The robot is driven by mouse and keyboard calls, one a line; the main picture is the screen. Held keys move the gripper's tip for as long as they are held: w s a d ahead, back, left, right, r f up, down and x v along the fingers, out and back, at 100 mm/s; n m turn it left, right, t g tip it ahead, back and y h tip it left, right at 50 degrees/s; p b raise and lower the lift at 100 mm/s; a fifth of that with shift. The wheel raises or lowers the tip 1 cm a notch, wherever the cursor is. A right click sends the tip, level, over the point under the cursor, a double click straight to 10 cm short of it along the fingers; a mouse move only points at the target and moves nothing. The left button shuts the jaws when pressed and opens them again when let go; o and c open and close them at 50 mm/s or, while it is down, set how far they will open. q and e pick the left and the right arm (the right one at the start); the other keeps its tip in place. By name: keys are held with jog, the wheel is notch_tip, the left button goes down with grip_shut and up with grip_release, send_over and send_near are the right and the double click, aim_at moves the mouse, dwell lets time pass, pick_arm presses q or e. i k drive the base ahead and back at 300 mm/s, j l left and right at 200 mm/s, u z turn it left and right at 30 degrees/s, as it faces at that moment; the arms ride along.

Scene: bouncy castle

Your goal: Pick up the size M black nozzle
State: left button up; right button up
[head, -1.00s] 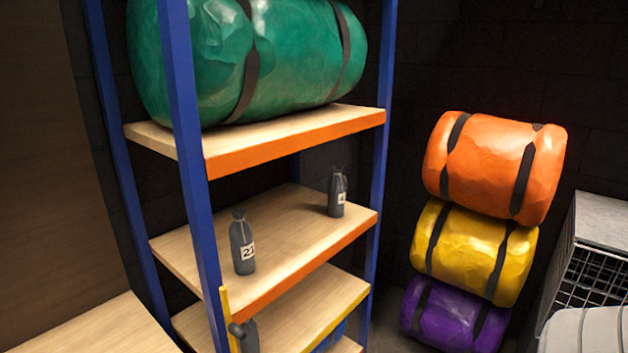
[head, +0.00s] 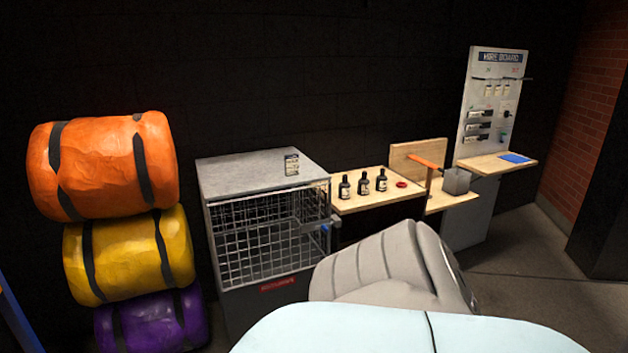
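I cannot make out a nozzle marked M in the head view. Three small black bottle-shaped items with pale labels, the left one (head: 345,187), the middle one (head: 363,184) and the right one (head: 381,180), stand upright in a row on a wooden bench (head: 352,205). Their labels are too small to read. Several dark items, one of them here (head: 478,139), are on the upright hire board (head: 496,62) at the right; I cannot tell what they are. Neither of my grippers is in view.
A wire cage (head: 262,235) with a grey top stands left of the bench. Orange (head: 100,165), yellow (head: 128,255) and purple (head: 150,325) rolls are stacked at the left. A grey bundle (head: 375,260) lies in front of the bench. Floor (head: 530,265) is open at the right.

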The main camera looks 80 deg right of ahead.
aim_at(381, 186)
jog(key=z, duration=3.05)
jog(key=i+u, duration=0.2)
jog(key=i, duration=0.4)
jog(key=i+l+u, duration=0.15)
jog(key=i, duration=0.4)
jog(key=i+l+u, duration=0.2)
jog(key=i, duration=0.35)
